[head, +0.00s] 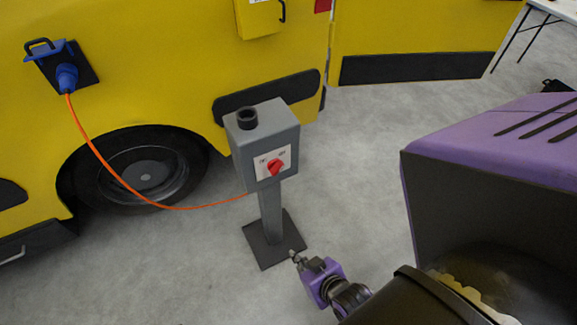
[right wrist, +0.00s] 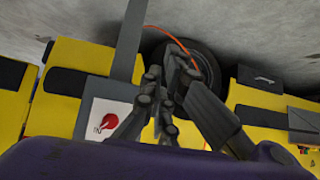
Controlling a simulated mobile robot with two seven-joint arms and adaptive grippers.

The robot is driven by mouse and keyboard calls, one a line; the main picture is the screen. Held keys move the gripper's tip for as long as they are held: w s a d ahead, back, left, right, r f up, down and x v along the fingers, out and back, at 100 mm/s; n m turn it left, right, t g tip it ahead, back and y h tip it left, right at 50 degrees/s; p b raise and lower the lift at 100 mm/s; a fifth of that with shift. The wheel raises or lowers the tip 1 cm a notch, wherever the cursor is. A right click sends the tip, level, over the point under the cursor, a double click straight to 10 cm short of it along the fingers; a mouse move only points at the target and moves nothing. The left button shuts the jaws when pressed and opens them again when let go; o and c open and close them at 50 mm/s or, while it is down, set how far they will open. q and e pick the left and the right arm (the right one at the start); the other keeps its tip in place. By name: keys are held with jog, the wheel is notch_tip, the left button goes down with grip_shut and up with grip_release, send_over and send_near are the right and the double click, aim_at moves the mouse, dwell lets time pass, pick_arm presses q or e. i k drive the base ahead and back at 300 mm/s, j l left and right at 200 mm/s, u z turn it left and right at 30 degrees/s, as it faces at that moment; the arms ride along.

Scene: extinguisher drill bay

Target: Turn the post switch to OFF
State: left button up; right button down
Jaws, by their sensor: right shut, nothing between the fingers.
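The post switch is a red knob (head: 275,166) on a white plate on the front of a grey box (head: 262,140). The box stands upright on a grey post with a dark base plate (head: 273,239). The knob also shows in the right wrist view (right wrist: 107,122), left of the fingers. The plate's lettering is too small to read surely, so I cannot tell the knob's setting. My right gripper (head: 295,257) is shut and empty, below the box by the base plate, apart from the knob. My left gripper is not in view.
A yellow vehicle (head: 150,60) with a dark wheel (head: 148,175) stands behind the post. An orange cable (head: 125,184) runs from a blue plug (head: 67,78) on the vehicle to the box. A black ring-shaped socket (head: 247,118) tops the box. Grey floor right of the post is clear.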

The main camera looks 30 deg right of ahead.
aim_at(275, 165)
jog(key=k+l+u, duration=0.1)
jog(key=l, duration=0.3)
jog(key=l+u, duration=0.1)
jog(key=l, duration=0.3)
jog(key=k+l+u, duration=0.1)
jog(key=l, duration=0.3)
jog(key=k+l, duration=0.2)
jog(key=l, duration=0.2)
jog(key=k+l+u, duration=0.15)
jog(key=l, duration=0.2)
